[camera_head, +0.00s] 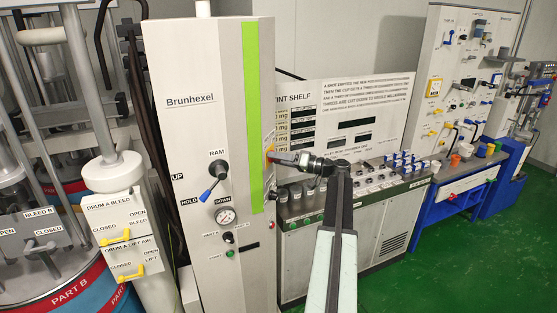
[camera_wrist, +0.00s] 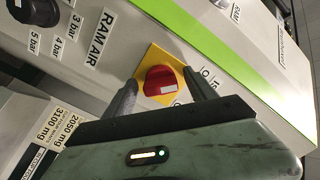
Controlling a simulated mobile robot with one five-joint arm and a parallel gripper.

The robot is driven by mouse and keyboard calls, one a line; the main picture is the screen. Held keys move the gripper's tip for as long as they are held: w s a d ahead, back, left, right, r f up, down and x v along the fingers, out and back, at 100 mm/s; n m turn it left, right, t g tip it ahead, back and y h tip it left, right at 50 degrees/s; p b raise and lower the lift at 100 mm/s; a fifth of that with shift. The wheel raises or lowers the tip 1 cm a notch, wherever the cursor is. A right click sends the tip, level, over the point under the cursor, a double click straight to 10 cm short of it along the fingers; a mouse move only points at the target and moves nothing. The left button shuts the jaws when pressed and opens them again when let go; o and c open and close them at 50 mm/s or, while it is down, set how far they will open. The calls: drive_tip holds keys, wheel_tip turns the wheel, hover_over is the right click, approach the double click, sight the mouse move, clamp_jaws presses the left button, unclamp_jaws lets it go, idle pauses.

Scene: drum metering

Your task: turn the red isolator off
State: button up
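The red isolator (camera_wrist: 158,80) is a round red knob with a pale mark, on a yellow plate (camera_wrist: 152,56) in the wrist view. It is on the cabinet face beside the RAM AIR label. My gripper (camera_wrist: 160,77) is open, with one finger at each side of the knob. I cannot tell whether the fingers touch it. Labels to the right of the plate are partly hidden by a finger, and the knob's setting is unclear. In the head view, my gripper (camera_head: 274,155) is at the right side of the Brunhexel cabinet (camera_head: 195,130); a sliver of orange-yellow shows there.
A black knob (camera_wrist: 36,10) with bar labels is at upper left in the wrist view. In the head view, a blue-tipped lever (camera_head: 212,182) and gauge (camera_head: 226,217) are on the cabinet front. A shelf unit (camera_head: 340,235) stands right of it. Green floor (camera_head: 450,265) is clear at right.

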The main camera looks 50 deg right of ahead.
drive_tip(key=v, duration=0.7)
drive_tip(key=shift+s+d, duration=0.2)
drive_tip(key=shift+s, duration=0.2)
drive_tip(key=shift+s, duration=0.1)
